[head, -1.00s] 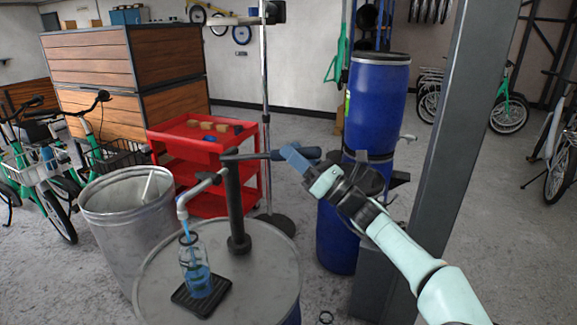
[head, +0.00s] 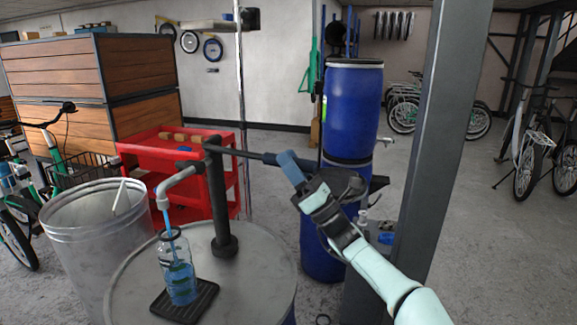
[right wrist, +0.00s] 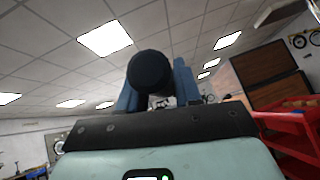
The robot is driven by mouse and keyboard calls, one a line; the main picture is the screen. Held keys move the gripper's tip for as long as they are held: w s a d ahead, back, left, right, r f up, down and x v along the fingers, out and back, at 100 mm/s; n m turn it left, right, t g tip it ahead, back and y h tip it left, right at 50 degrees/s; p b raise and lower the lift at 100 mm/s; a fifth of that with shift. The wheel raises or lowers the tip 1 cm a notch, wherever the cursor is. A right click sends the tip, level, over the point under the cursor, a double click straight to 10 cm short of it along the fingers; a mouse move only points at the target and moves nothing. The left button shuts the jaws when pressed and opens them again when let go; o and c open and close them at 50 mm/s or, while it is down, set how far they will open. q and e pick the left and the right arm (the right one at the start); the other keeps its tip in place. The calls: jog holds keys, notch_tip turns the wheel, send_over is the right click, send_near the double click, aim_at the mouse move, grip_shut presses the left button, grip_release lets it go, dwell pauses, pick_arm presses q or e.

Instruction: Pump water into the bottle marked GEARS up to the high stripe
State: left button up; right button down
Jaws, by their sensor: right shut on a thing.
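A clear bottle (head: 178,270) stands upright on a black drip mat (head: 184,302) under the pump spout (head: 163,197). A blue stream runs from the spout into it, and blue water fills its lower part. The marking and stripes are too small to read surely. The dark pump (head: 218,195) stands on the drum lid (head: 250,270); its handle (head: 245,154) slopes slightly down to the right. My right gripper (head: 290,168) is shut on the handle's grip end. In the right wrist view the round grip (right wrist: 151,72) sits between the blue fingers. My left gripper is not in view.
A metal bin (head: 98,235) stands left of the drum. A red cart (head: 165,150) is behind the pump. Stacked blue barrels (head: 352,110) and a grey post (head: 440,130) stand close to my right arm. Open floor lies further right.

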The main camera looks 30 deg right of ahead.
jog(key=shift+w+f, duration=0.1)
jog(key=shift+f, duration=0.2)
jog(key=c, duration=0.9)
grip_release()
jog(key=shift+c, duration=0.2)
jog(key=shift+o, duration=0.4)
jog(key=shift+r, duration=0.1)
jog(key=v, duration=1.3)
jog(key=shift+s, duration=0.2)
